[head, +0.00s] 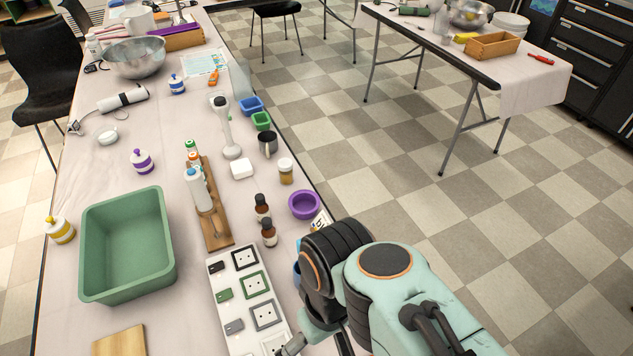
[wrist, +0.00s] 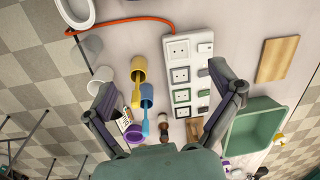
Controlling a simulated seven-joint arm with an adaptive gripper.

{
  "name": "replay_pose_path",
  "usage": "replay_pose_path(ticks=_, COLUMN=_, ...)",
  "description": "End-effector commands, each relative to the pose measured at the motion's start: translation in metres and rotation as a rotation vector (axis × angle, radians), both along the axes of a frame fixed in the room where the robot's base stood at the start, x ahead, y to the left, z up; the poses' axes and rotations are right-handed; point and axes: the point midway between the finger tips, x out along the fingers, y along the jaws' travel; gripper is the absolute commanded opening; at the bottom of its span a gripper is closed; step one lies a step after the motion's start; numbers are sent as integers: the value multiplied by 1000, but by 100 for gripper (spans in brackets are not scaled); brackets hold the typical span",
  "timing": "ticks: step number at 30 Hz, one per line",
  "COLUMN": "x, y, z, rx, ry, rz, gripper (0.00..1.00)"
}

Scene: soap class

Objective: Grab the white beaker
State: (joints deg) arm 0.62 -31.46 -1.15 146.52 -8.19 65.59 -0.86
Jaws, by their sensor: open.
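In the wrist view, a pale whitish cup (wrist: 101,82) lies near the table edge at the left, beside the yellow cup (wrist: 137,69); it looks like the white beaker. A greyish translucent shape (wrist: 87,47) is just above it, too unclear to name. My gripper (wrist: 161,78) is open and empty, its fingers spread wide above the table. The whitish cup is close to the tip of the left finger in the picture, not between the fingers. In the head view my arm hides that part of the table, and only a bit of my gripper (head: 293,344) shows.
A blue cup (wrist: 147,95) and purple bowl (head: 304,204) stand near the edge. A socket board (head: 240,290), dark bottles (head: 268,232) and a green tub (head: 100,248) are nearby. A red cable (wrist: 120,20) runs from the board. Tiled floor lies beyond the edge.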

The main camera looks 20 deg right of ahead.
Motion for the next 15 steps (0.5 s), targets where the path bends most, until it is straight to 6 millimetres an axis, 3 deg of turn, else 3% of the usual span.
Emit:
replay_pose_path(ticks=5, x=25, y=-13, z=-16, rx=85, ry=42, rz=110, gripper=91)
replay_pose_path(ticks=8, x=49, y=-31, z=-38, rx=215, ry=26, rz=224, gripper=91)
replay_pose_path(ticks=11, x=69, y=-56, z=-64, rx=364, ry=-69, rz=325, gripper=91)
replay_pose_path(ticks=15, x=85, y=-98, z=-103, rx=519, ry=-335, rz=409, gripper=91)
